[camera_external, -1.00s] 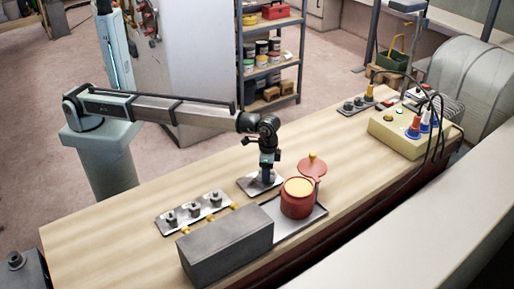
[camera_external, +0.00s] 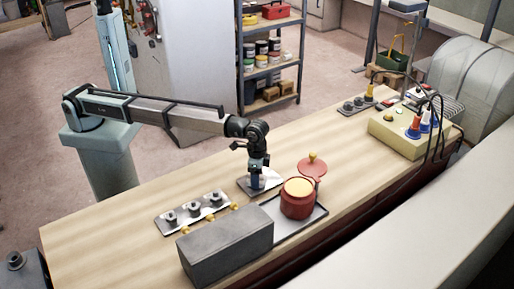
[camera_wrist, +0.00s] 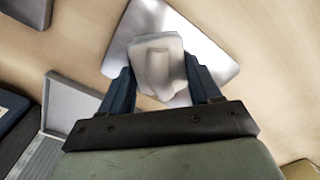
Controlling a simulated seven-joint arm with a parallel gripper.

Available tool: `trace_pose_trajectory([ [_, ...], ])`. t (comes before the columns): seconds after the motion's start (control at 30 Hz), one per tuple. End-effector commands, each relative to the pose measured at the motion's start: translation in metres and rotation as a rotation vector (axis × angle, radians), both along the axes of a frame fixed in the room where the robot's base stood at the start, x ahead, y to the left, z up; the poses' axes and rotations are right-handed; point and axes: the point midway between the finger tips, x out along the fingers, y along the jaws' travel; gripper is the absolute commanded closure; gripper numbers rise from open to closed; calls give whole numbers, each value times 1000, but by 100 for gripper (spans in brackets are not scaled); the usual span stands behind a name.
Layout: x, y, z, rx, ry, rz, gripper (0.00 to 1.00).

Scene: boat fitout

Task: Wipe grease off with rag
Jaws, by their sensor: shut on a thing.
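My gripper (camera_external: 257,181) is low over a flat metal plate (camera_external: 243,186) on the wooden bench. In the wrist view, the blue fingers of my gripper (camera_wrist: 157,84) are shut on a pale grey-white rag (camera_wrist: 157,62). The rag is bunched between the fingers and lies over the plate (camera_wrist: 212,68), seeming to touch it. The plate's visible surface is shiny, with uneven light and dark patches. I cannot tell which patches are grease and which are reflections. The rag and fingers hide part of the plate.
A red pot (camera_external: 298,204) with a yellow top stands right of the plate, a red lid (camera_external: 312,170) behind it. A grey box (camera_external: 226,246) and a strip with several knobs (camera_external: 190,212) are nearer. A beige control box (camera_external: 397,137) stands far right. The bench's left end is clear.

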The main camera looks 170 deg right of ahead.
Motion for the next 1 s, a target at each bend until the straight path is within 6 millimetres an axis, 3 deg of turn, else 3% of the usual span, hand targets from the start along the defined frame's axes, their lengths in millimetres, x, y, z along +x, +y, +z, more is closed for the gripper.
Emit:
trace_pose_trajectory([
  [0.47,31,-33,0,-1,0,-1,66],
  [0.57,32,-32,4,-1,0,1,66],
  [0.63,32,-31,24,2,-1,1,66],
  [1.0,32,-31,55,1,0,0,66],
])
